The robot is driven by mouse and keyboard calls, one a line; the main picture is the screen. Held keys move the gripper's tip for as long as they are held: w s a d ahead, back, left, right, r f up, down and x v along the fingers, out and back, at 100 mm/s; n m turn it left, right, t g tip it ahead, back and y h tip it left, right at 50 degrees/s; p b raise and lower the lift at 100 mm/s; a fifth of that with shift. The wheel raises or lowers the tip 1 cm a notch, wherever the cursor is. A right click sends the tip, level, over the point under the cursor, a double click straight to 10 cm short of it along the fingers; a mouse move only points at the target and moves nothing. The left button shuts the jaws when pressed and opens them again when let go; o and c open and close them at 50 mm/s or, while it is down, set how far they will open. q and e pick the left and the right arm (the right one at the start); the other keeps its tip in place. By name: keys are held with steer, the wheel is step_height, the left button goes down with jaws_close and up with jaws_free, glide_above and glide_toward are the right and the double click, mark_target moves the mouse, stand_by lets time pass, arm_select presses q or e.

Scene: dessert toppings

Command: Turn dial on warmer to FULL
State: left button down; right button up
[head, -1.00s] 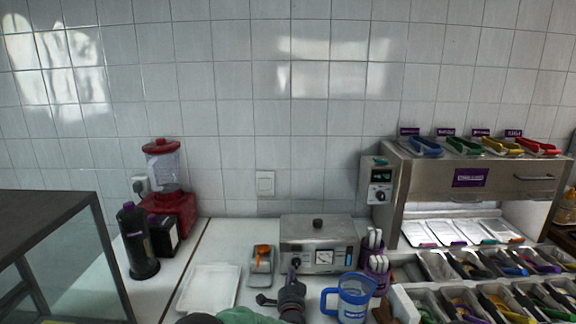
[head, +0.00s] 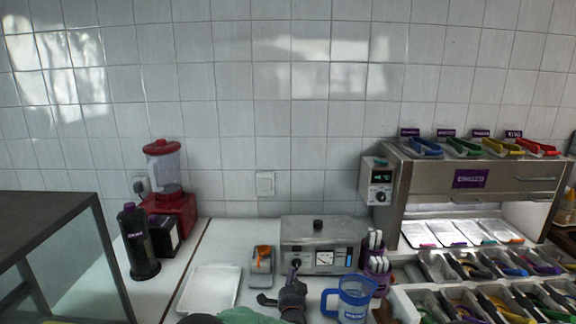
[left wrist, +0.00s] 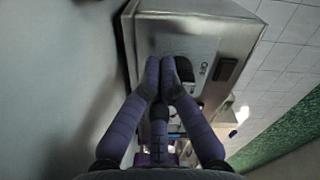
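The warmer (head: 318,230) is a steel box with a black-knobbed lid on the white counter. Its front has a gauge (head: 324,258) and a blue-lit switch (head: 349,256). The dial is hidden behind my left gripper (head: 296,266), at the left of the panel, so its setting cannot be read. In the left wrist view, the purple fingers (left wrist: 161,66) come together at the warmer's panel (left wrist: 203,45). The fingertips are closed in, but whether the dial is between them is hidden. My right gripper is not in view.
An orange-topped dispenser (head: 263,266) and a white tray (head: 209,290) stand left of the warmer. A blue jug (head: 350,299) and a purple utensil holder (head: 377,275) stand close on the right. A red blender (head: 165,195) is farther left; topping bins fill the right.

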arm_select(q)
steer(key=shift+a+r+p, duration=0.2)
steer(key=shift+r+p, duration=0.15)
steer(key=shift+r, duration=0.2)
steer(key=shift+a+r+p, duration=0.2)
steer(key=shift+r+p, duration=0.15)
steer(key=shift+r, duration=0.15)
steer(key=shift+a, duration=0.1)
stand_by(0.5)
steer(key=shift+a, duration=0.35)
steer(key=shift+s+p, duration=0.55)
steer(key=shift+s, duration=2.5)
